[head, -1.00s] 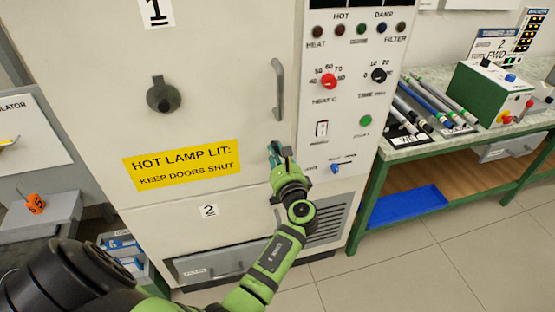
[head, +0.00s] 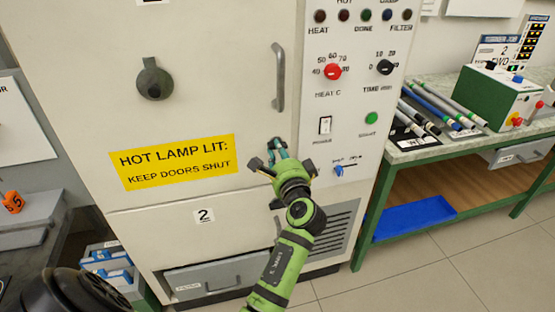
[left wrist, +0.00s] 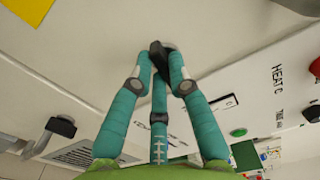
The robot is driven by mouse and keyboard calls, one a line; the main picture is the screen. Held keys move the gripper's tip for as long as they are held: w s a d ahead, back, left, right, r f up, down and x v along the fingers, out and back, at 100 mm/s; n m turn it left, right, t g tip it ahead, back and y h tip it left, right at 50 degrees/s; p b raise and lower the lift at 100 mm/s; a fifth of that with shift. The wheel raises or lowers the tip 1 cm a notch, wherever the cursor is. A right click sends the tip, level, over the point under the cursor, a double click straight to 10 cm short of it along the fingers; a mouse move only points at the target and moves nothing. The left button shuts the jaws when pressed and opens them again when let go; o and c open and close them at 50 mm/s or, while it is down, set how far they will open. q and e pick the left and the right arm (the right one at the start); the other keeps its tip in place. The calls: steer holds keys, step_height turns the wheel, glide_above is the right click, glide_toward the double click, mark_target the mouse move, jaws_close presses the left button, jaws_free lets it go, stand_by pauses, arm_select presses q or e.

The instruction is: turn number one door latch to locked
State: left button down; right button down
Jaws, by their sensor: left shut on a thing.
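The number one door (head: 215,85) is the large cream upper door of the cabinet and looks shut. My left gripper (head: 277,148) is at its lower right edge, below the long grey handle (head: 279,80). In the left wrist view its teal fingers (left wrist: 160,62) are closed around a small dark latch (left wrist: 157,47). The fingers hide most of this latch, so I cannot tell its exact angle. My right gripper is not in view.
A control panel with a red knob (head: 333,71) and a blue switch (head: 339,170) is close right of the gripper. A round dark knob (head: 154,80) sits on the upper door. A green-framed bench (head: 405,150) with rods stands at the right.

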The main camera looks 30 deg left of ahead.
arm_select(q)
steer(key=shift+f+n+b, duration=0.1)
steer(key=shift+n+b, duration=0.55)
steer(key=shift+n, duration=0.25)
steer(key=c, duration=1.2)
jaws_free()
